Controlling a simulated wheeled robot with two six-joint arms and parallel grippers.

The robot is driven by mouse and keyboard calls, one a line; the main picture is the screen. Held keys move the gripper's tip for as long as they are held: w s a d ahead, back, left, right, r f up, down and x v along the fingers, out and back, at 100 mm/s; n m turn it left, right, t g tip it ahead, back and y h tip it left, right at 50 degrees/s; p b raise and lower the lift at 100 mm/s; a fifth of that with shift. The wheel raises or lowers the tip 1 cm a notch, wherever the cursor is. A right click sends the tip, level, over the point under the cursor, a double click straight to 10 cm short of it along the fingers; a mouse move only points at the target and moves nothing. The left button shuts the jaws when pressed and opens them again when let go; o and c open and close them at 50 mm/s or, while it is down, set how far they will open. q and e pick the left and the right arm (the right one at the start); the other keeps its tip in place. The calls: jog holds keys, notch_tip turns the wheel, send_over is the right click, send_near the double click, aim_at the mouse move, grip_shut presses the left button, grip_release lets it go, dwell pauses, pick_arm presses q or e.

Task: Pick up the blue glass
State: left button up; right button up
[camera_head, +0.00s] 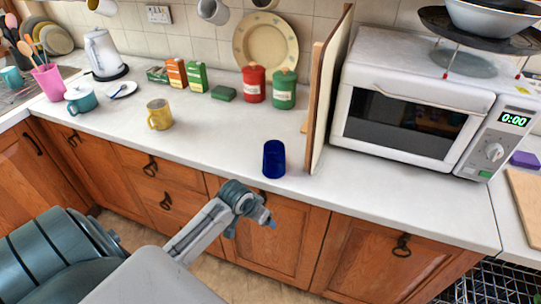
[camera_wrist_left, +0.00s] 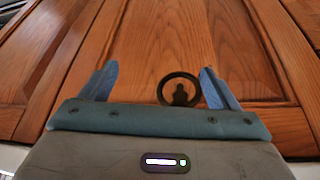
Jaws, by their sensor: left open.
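The blue glass (camera_head: 273,159) stands on the white counter near its front edge, just left of the upright wooden board. It is dark blue and does not show in the left wrist view. My left gripper (camera_head: 252,226) is in front of the cupboards, below the counter edge and below the glass, apart from it. In the left wrist view the gripper's two blue fingers (camera_wrist_left: 155,85) are spread apart with nothing between them, facing a wooden cupboard door. My right gripper is not in view.
The wooden board (camera_head: 328,90) stands upright between the glass and the microwave (camera_head: 408,113). A yellow mug (camera_head: 159,114) is further left. Red (camera_head: 253,83) and green (camera_head: 284,89) canisters stand behind the glass. A ring handle (camera_wrist_left: 180,90) is on the door. The counter left of the glass is clear.

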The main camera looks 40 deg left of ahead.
pick_arm(q)
notch_tip(320, 180, up, 11)
jog(key=d+m, duration=0.1)
jog(key=d, duration=0.1)
jog(key=t, duration=0.1)
send_near(270, 149)
notch_tip(270, 149, down, 2)
jog(key=shift+m+h, duration=0.3)
jog(key=x, duration=0.5)
jog(key=shift+w+a+f+p, duration=0.2)
jog(key=shift+w+p, duration=0.1)
jog(key=shift+w, duration=0.25)
jog(key=shift+w+d+f+p, duration=0.1)
jog(key=shift+w+f+p, duration=0.2)
jog(key=shift+f, duration=0.1)
jog(key=p+x, duration=0.1)
jog(key=x, duration=0.2)
jog(key=shift+w+d+f, duration=0.1)
jog(key=shift+w+f, duration=0.1)
jog(key=shift+w, duration=0.1)
jog(key=shift+w+f, duration=0.2)
jog(key=shift+f, duration=0.2)
jog(key=shift+c, duration=0.4)
